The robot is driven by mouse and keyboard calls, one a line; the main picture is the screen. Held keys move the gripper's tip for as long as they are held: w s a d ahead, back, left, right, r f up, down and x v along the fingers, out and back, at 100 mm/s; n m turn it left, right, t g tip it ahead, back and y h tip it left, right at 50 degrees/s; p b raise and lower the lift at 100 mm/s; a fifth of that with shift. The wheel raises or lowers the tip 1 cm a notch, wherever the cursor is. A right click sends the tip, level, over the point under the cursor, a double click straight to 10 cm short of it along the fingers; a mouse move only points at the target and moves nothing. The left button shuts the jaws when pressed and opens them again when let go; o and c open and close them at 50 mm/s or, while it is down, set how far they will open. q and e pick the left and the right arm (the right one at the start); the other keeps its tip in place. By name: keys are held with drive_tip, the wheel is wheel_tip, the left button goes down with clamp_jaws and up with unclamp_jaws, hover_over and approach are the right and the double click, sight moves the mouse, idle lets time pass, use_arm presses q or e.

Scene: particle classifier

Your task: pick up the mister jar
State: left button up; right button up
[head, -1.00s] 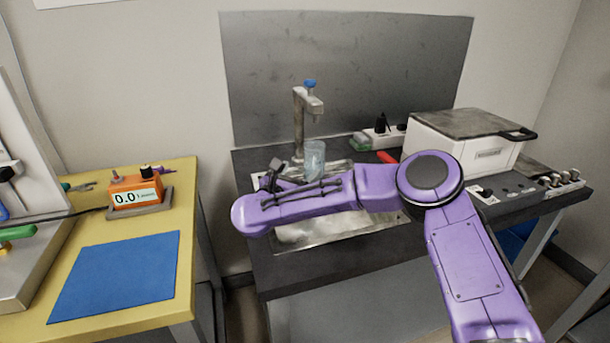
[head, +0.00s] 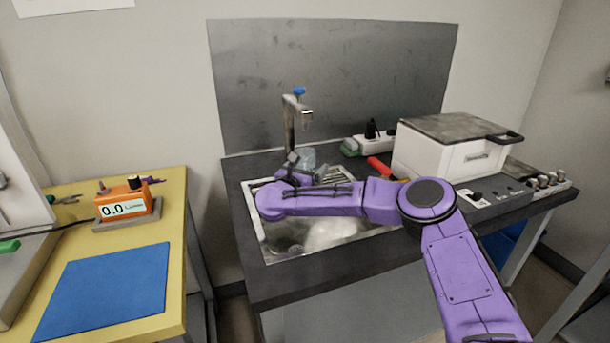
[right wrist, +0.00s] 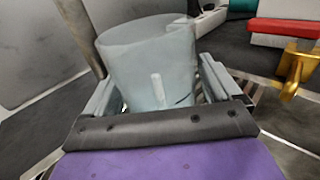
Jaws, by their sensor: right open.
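The mister jar appears to be the clear, pale-blue cup-like vessel (head: 307,156) standing upright at the back of the sink, under the faucet. My right gripper (head: 304,170) is at the jar, and the purple forearm hides its lower part in the head view. In the right wrist view the jar (right wrist: 150,60) stands between the two open fingers of the right gripper (right wrist: 160,88), with a short white piece showing in or through it. I cannot tell whether either finger touches the jar. My left gripper is not in view.
The sink (head: 267,256) is set in a dark counter. The faucet (head: 290,125) rises close behind the jar. A red-handled object (head: 379,167), a power strip (head: 360,146) and a white box machine (head: 450,155) stand to the right. A yellow table (head: 175,225) is at left.

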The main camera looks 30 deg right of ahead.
drive_tip(key=c, duration=1.2)
drive_tip(key=shift+c, duration=0.7)
drive_tip(key=shift+r, duration=0.2)
